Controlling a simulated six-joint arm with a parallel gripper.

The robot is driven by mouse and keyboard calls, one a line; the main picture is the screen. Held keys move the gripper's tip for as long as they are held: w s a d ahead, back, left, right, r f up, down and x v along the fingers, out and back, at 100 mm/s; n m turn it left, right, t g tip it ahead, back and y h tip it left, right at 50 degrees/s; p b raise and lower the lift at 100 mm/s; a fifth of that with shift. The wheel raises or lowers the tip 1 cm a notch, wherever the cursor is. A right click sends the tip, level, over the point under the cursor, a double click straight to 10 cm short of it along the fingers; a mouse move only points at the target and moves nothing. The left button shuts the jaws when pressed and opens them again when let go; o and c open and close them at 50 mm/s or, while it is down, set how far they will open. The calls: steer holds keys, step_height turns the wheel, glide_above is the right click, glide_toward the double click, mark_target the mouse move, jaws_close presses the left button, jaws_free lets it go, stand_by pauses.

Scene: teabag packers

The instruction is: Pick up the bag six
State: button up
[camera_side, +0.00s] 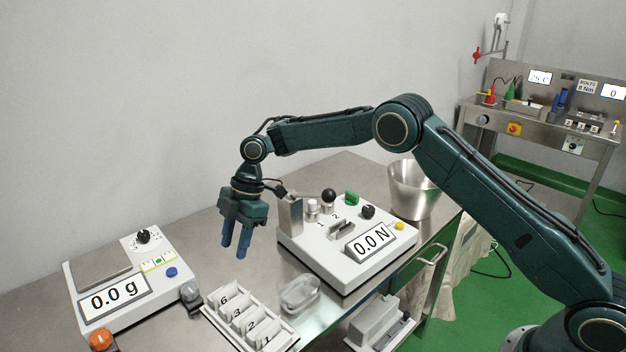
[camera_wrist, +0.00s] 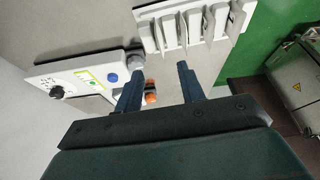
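A white slotted rack (camera_side: 283,343) stands at the front of the steel table, with numbered slots. The label 6 (camera_side: 223,300) marks its far-left slot. Pale upright pieces stand in the slots, but I cannot tell clearly which is bag six. The rack also shows at the top of the wrist view (camera_wrist: 148,42), its number labels not readable there. My gripper (camera_side: 236,254) hangs fingers down above the table, behind the rack and apart from it. Its blue fingers are spread with nothing between them, as the wrist view also shows (camera_wrist: 159,69).
A white scale (camera_side: 72,290) reading 0.0 g stands left of the rack, with an orange knob (camera_side: 101,340) at its front. A clear dish (camera_side: 300,294) lies right of the rack. A force tester (camera_side: 345,275) reading 0.0 N and a metal bucket (camera_side: 413,195) stand further right.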

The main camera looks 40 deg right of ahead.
mark_target(224, 287)
steer(key=x, duration=0.6)
steer(key=shift+a+f, duration=0.1)
steer(key=shift+f, duration=0.2)
steer(key=shift+x, duration=2.6)
steer(key=shift+a+r, duration=0.1)
jaws_close()
